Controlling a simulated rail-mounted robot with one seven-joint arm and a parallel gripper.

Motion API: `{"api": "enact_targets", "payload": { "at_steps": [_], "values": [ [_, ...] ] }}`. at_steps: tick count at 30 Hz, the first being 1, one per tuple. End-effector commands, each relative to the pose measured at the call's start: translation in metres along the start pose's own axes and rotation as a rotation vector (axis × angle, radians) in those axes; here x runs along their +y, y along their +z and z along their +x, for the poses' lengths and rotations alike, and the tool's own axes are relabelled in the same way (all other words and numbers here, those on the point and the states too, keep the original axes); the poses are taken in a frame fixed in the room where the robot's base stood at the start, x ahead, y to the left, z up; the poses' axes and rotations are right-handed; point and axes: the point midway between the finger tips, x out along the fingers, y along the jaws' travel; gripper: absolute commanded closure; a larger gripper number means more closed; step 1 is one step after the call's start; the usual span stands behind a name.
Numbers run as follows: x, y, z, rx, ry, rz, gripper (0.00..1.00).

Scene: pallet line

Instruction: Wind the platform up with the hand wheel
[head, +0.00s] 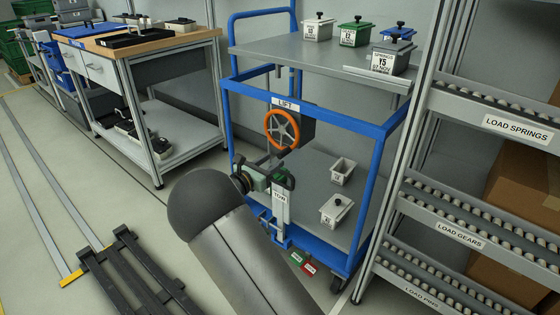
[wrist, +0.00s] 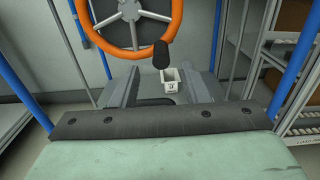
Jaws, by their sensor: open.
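The hand wheel (head: 282,130) has an orange rim and stands upright on the blue lift trolley under the LIFT label (head: 285,103). In the wrist view the wheel (wrist: 97,37) shows large at the top, with its dark crank knob (wrist: 161,54) at the lower right of the rim. My gripper (wrist: 162,82) is open, its two grey fingers apart. The knob appears ahead of the gap between them; I cannot tell how far. In the head view my gripper is just below the wheel, partly hidden by my arm. The grey platform (head: 270,48) is the trolley's top, bearing several lidded boxes.
White bins (head: 335,210) stand on the trolley's lower shelf. A roller rack (head: 460,236) with LOAD labels stands close on the right. A workbench (head: 150,55) is at the left.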

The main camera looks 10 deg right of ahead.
Motion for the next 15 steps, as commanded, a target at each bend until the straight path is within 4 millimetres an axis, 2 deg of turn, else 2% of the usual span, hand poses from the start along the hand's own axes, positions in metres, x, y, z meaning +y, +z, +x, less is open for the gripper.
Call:
{"api": "enact_targets", "payload": {
  "at_steps": [1, 6, 10, 15],
  "values": [
    [-0.001, -0.003, 0.011, -0.001, -0.002, 0.001, 0.59],
    [0.000, -0.002, 0.036, 0.000, -0.001, 0.002, 0.59],
    [0.000, -0.001, 0.047, 0.001, 0.000, 0.000, 0.59],
    [0.000, 0.000, 0.051, 0.001, 0.001, 0.000, 0.59]
  ]
}}
